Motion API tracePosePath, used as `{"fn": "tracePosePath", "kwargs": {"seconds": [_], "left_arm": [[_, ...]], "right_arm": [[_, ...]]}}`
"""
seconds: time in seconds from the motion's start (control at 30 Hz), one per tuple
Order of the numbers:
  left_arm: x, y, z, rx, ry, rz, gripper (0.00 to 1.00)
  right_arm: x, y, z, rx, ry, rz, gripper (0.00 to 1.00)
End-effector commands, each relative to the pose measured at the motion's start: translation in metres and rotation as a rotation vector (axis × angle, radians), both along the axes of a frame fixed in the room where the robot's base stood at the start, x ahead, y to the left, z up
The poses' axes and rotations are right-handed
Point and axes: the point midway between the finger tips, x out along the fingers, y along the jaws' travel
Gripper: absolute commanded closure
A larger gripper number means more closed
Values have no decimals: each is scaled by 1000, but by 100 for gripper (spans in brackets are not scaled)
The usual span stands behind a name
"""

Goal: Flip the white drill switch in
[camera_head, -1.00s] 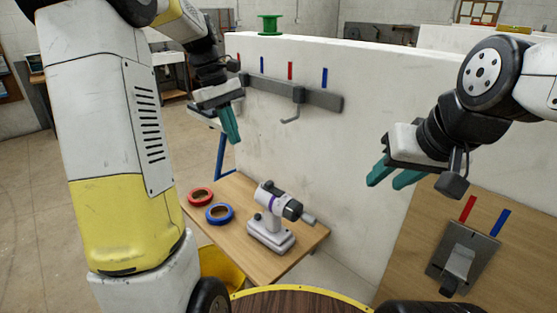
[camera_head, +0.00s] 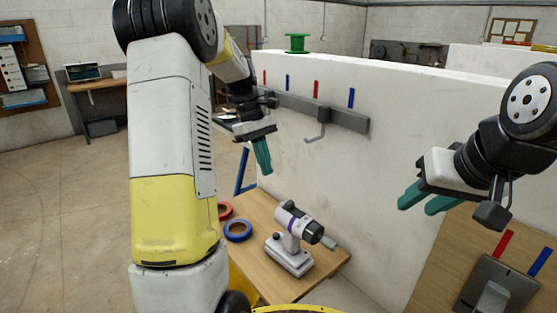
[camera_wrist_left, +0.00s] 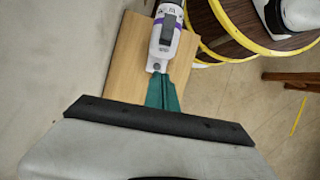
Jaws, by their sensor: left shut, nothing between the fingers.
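The white drill (camera_head: 290,240), with a purple band and a dark chuck, stands upright on the small wooden table in the head view. In the left wrist view the drill (camera_wrist_left: 165,40) shows from above, beyond my fingertips. I cannot make out its switch for certain. My left gripper (camera_head: 263,157) is shut and empty, its teal fingers pointing down above and to the left of the drill, apart from it. The fingers also show together in the left wrist view (camera_wrist_left: 163,95). My right gripper (camera_head: 428,200) is open and empty at the right, in front of the white wall.
Red tape (camera_head: 225,210) and blue tape (camera_head: 238,231) rolls lie left of the drill on the wooden table (camera_head: 325,274). A white partition (camera_head: 400,120) with a grey hook rail (camera_head: 290,104) stands behind. A wooden panel with a grey bracket (camera_head: 497,283) is at the lower right.

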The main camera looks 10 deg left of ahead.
Motion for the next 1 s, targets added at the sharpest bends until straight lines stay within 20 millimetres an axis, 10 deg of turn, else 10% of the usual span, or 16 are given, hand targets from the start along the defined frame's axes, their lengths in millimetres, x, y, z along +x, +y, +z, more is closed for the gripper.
{"fn": "tracePosePath", "kwargs": {"seconds": [0.27, 1.0], "left_arm": [[-14, -19, -57, 0, 5, -1, 100], [-35, -53, -56, 0, 0, -1, 100]], "right_arm": [[0, 0, 0, 0, 0, 0, 64], [0, 0, 0, 0, 0, 0, 64]]}}
